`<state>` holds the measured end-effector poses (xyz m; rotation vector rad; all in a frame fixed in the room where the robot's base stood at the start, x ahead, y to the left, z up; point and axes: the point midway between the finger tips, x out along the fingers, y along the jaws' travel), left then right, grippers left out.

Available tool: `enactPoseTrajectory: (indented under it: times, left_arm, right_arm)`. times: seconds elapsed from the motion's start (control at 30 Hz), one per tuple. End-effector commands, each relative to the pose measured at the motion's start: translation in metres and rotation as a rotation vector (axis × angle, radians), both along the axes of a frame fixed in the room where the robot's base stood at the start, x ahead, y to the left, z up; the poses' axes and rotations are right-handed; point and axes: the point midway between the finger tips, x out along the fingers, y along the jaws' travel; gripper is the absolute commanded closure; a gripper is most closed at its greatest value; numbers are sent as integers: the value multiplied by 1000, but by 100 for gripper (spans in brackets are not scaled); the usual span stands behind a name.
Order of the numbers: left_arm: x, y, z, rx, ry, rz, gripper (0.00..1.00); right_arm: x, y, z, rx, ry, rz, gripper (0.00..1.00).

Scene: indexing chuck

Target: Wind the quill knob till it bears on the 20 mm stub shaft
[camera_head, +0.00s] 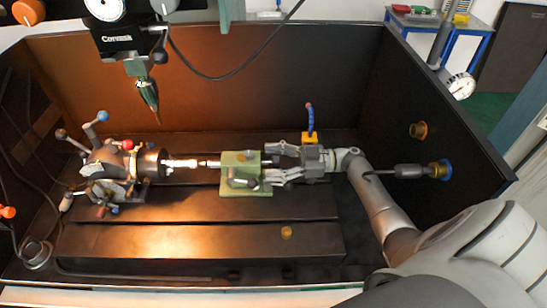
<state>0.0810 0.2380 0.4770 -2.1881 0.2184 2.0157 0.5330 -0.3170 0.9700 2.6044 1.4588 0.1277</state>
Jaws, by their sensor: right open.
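The indexing chuck (150,163) stands at the left of the bed. The bright stub shaft (182,164) sticks out from it to the right. The green tailstock (240,185) stands right of the shaft, with its thin quill (210,163) pointing left at the shaft's end. Whether quill and shaft touch is too small to tell. My right gripper (268,166) comes in from the right and is open, its fingers above and below the tailstock's right side. The quill knob is there, mostly hidden between the fingers. My left gripper is not in view.
A spindle with a pointed tool (148,92) hangs above the chuck. Handles with coloured balls (102,116) stick out around the chuck. A yellow block with a blue lever (309,122) stands behind my right gripper. Dark walls enclose the bed; its front (200,240) is largely clear.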

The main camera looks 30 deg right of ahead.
Motion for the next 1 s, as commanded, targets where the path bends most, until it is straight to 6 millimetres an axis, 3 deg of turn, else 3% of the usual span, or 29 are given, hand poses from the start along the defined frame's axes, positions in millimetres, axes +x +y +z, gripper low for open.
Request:
enactPoseTrajectory:
  times: [0.27, 0.6, 1.0]
  left_arm:
    - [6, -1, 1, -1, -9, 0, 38]
    - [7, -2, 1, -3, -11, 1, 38]
    - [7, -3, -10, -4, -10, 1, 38]
  right_arm:
    - [1, 1, 0, 0, 0, 0, 41]
    - [0, 1, 0, 0, 0, 0, 84]
    - [0, 1, -2, 40, 63, 0, 85]
